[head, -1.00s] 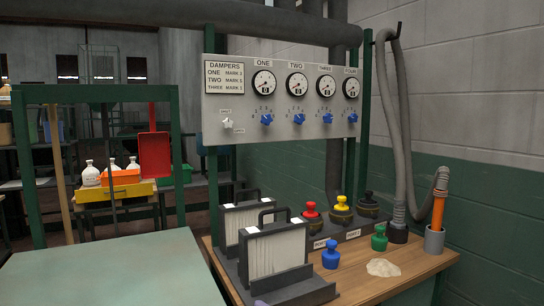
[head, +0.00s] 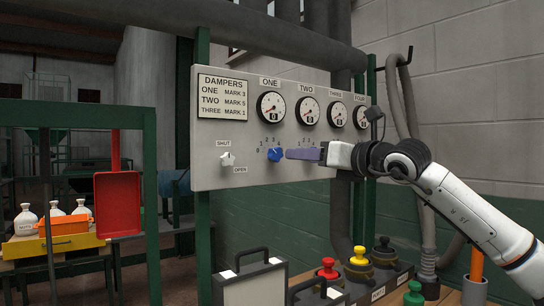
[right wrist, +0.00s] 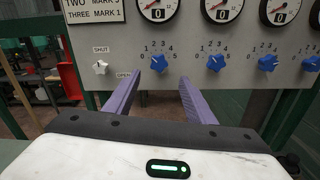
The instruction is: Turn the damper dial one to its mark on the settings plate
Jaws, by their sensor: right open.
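The damper dial one (head: 274,155) is a blue knob under the gauge marked ONE (head: 270,107). Marks 0 to 5 surround it. The settings plate (head: 223,97) appears to read ONE MARK 3, TWO MARK 5, THREE MARK 1. My right gripper (head: 297,154) is open and empty, its purple fingers pointing at the panel just right of dial one in the head view. It hides dial two there. In the right wrist view, dial one (right wrist: 158,58) appears between the fingertips (right wrist: 159,79), with no contact visible. Its exact pointer setting is unclear. My left gripper is not in view.
A white SHUT/OPEN knob (head: 227,159) sits left of dial one. Dial two (right wrist: 216,62) is close right of the fingers. Red (head: 327,270) and yellow (head: 358,256) capped fittings stand below the panel. A grey hose hangs at right. The space before the panel's left part is clear.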

